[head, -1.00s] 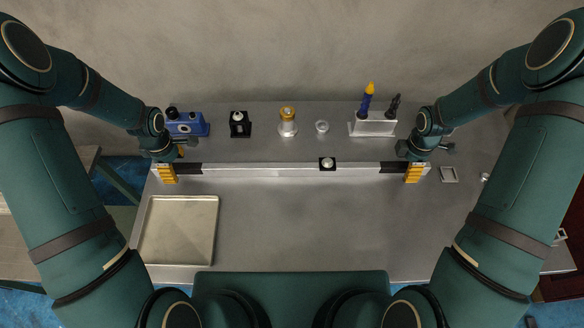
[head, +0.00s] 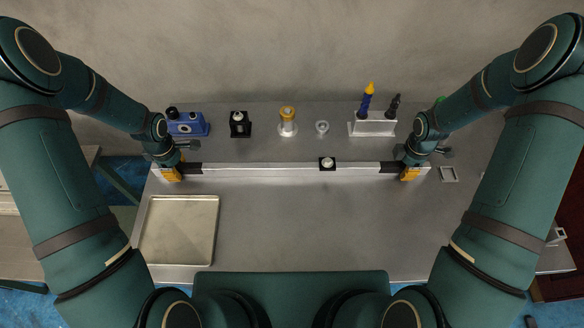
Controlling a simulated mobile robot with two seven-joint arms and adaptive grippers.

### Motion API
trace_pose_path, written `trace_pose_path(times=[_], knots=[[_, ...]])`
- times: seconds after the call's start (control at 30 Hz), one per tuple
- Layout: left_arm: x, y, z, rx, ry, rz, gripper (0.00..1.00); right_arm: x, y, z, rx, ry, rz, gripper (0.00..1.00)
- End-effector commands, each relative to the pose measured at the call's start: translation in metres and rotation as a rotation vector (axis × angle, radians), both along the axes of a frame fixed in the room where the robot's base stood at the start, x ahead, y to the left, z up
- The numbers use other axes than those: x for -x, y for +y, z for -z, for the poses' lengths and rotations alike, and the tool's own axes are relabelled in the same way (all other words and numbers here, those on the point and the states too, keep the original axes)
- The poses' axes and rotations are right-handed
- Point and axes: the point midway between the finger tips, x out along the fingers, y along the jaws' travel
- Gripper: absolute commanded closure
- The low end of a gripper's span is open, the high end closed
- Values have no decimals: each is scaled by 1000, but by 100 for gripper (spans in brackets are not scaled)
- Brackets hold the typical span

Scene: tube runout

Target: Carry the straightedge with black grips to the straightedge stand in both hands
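The straightedge (head: 262,170) is a long silver bar lying left to right across the middle of the bench, with a black left grip (head: 193,168) and a black right grip (head: 388,167). My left gripper (head: 173,171) is at the bar's left end, just outside the left grip. My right gripper (head: 408,171) is at the right end, just outside the right grip. Their orange fingertips show at the bar's near edge and appear open; the wrists partly hide them. I cannot make out which thing is the straightedge stand.
Behind stand a blue device (head: 187,125), a black holder (head: 240,125), a gold-topped piece (head: 287,122), a ring (head: 322,128) and a white rack (head: 372,126). A shallow tray (head: 145,232) lies front left; front centre is clear.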

Motion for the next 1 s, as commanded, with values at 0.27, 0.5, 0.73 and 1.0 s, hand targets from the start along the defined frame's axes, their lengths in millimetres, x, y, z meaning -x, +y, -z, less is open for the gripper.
trace_pose_path(times=[0.27, 0.5, 0.73, 1.0], knots=[[1, 0, 1, 0, 3, 0, 100, 1, 0, 1, 0, 3, 0, 100], [1, 0, -7, 0, 3, 0, 100, 1, 0, -8, 0, 3, 0, 100], [1, 0, -26, 0, 2, 0, 100, 1, 0, -26, 0, 2, 0, 100], [0, 0, -47, 0, 1, 0, 100, 0, 0, -47, 0, 1, 0, 100]])
